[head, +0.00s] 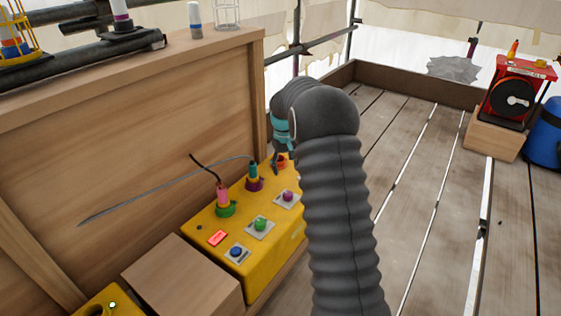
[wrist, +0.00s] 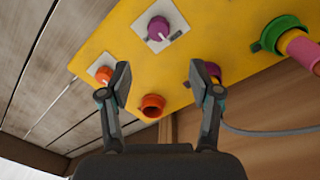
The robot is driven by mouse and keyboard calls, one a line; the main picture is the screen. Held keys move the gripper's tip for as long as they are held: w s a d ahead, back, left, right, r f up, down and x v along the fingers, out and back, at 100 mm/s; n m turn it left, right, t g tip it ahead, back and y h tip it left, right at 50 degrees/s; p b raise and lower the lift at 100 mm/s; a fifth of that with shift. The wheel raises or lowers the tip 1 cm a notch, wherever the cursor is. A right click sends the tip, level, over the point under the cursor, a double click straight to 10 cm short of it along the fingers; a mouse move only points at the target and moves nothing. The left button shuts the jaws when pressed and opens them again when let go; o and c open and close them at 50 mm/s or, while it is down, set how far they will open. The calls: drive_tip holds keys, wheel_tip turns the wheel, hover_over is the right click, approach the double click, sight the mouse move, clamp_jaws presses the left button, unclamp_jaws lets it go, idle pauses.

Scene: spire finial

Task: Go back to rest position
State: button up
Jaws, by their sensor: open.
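My gripper (wrist: 160,80) is open and empty in the wrist view, its two fingers apart over the yellow panel box (wrist: 115,45). An orange socket (wrist: 152,106) shows between the fingers with nothing in it. In the head view, my arm hides most of the gripper, at the far end of the yellow box (head: 205,222). A pink plug (head: 222,195) stands in a green socket (head: 226,210). A teal plug (head: 253,170) stands in a purple socket (head: 255,184). The purple socket is partly behind the right finger in the wrist view.
Blue (head: 236,251), green (head: 260,224) and purple (head: 288,195) knobs sit on the box. A grey cable (head: 150,182) runs along the wooden wall (head: 120,115). A wooden block (head: 180,275) stands in front. A red reel (head: 512,92) is far right. The plank floor (head: 425,170) between is clear.

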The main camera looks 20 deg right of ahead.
drive_tip(key=s+a+f, duration=0.2)
drive_tip(key=s, duration=0.4)
drive_tip(key=s+a+r+t+p, duration=0.1)
drive_tip(key=s+a+r+t, duration=0.1)
drive_tip(key=s+r, duration=0.6)
drive_tip(key=s+a+r+t+p, duration=0.1)
drive_tip(key=s+a+r, duration=0.3)
drive_tip(key=s+r, duration=0.4)
drive_tip(key=s+a+r+t+p, duration=0.2)
drive_tip(key=s+r, duration=0.6)
drive_tip(key=s, duration=1)
drive_tip(key=shift+s+a+t+y+p, duration=0.3)
drive_tip(key=shift+s+a, duration=0.05)
drive_tip(key=shift+a, duration=0.55)
